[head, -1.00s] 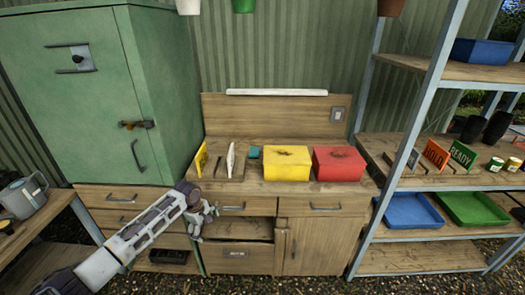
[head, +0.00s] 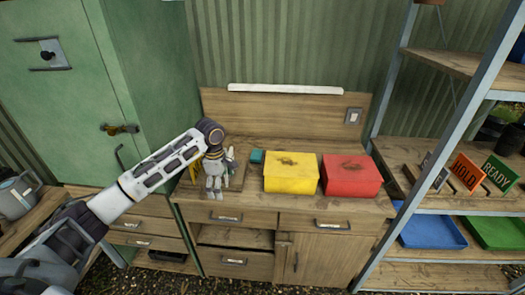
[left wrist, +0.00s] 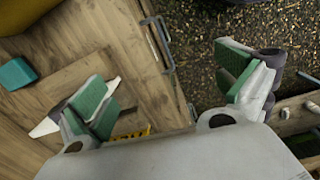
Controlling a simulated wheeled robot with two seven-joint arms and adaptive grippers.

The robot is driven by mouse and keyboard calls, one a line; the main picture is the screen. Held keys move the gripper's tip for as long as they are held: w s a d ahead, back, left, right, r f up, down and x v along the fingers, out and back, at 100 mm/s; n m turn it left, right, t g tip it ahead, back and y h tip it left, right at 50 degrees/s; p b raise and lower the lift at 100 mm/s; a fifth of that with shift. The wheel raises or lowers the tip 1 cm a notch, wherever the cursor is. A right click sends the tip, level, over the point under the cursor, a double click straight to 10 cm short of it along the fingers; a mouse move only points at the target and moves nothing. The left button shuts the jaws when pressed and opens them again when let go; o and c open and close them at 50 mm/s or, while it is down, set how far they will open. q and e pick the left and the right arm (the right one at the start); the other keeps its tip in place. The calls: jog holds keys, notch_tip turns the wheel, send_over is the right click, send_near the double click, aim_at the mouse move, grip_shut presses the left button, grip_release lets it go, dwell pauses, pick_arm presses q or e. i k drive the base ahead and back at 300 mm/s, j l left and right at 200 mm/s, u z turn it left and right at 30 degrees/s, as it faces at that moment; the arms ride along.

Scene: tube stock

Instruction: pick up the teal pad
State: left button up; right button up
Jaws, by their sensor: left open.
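The teal pad (head: 257,156) is a small block on the wooden bench top, just left of the yellow box. It also shows at the left edge of the left wrist view (left wrist: 16,73), on the wood near a yellow corner. My left gripper (head: 214,192) hangs over the left part of the bench, to the left of the pad and apart from it. In the left wrist view its green-padded fingers (left wrist: 165,88) are spread wide with nothing between them. One finger is over the bench, the other over the gravel. My right gripper is in neither view.
The yellow box (head: 291,175) stands close to the pad's right, with the red box (head: 350,177) beyond it. A white upright piece (head: 230,162) and a yellow one (head: 195,168) stand beside my left gripper, partly hidden. The wooden back panel (head: 285,116) rises behind.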

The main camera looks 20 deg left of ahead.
aim_at(257, 155)
jog(key=i, duration=1.2)
